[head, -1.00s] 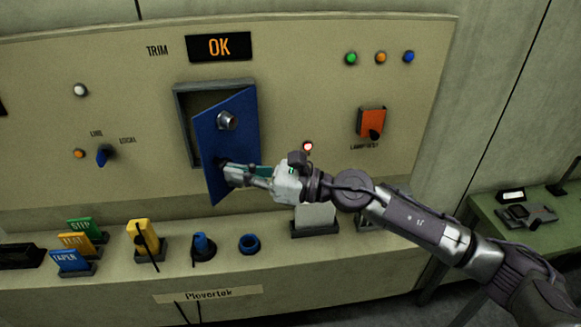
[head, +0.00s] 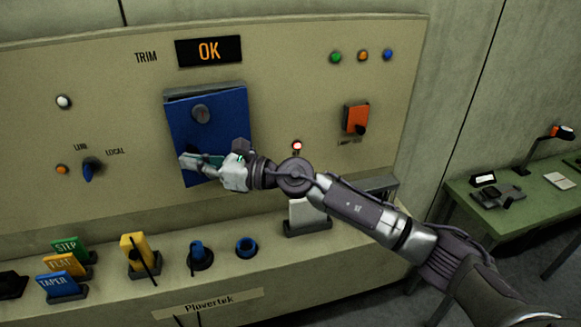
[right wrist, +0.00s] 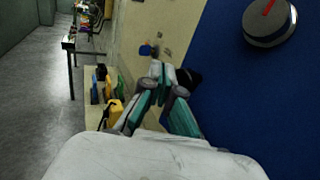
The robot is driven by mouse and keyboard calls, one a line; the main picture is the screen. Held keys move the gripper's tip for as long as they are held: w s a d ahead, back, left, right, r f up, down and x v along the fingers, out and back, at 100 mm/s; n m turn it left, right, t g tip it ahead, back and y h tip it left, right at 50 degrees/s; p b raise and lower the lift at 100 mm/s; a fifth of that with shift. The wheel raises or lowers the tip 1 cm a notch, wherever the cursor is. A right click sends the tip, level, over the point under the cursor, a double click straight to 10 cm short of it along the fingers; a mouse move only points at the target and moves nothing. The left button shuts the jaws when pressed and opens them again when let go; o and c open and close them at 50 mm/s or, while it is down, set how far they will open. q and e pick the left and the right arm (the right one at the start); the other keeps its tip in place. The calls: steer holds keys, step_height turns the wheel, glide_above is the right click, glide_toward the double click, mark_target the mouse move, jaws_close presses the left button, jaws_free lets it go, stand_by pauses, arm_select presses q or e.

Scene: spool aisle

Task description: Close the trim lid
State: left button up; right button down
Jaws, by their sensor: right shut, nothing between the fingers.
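The blue trim lid (head: 222,127) covers most of its grey frame (head: 203,93) on the beige panel, below the lit OK display (head: 208,51). A thin strip of the frame shows along the lid's top. A round knob with a red mark (head: 201,113) sits on the upper part of the lid. My right gripper (head: 186,162) is shut and empty at the lid's lower part. In the right wrist view the lid (right wrist: 265,100) fills the right side, close beside the shut fingers (right wrist: 161,72); contact is hard to tell. My left gripper is out of view.
An orange switch (head: 356,119) and a lit red lamp (head: 297,146) are right of the lid. The ledge below holds coloured tags (head: 66,248), a yellow block (head: 138,253) and blue parts (head: 200,254). A green table (head: 520,222) stands at right.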

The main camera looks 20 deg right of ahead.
steer(key=shift+w+a+b, duration=0.4)
steer(key=shift+w+b, duration=0.1)
steer(key=shift+w, duration=0.3)
steer(key=shift+w+a+b, duration=0.35)
steer(key=shift+w+b, duration=0.1)
steer(key=shift+w, duration=0.3)
steer(key=shift+d+f, duration=0.1)
steer(key=shift+f, duration=0.05)
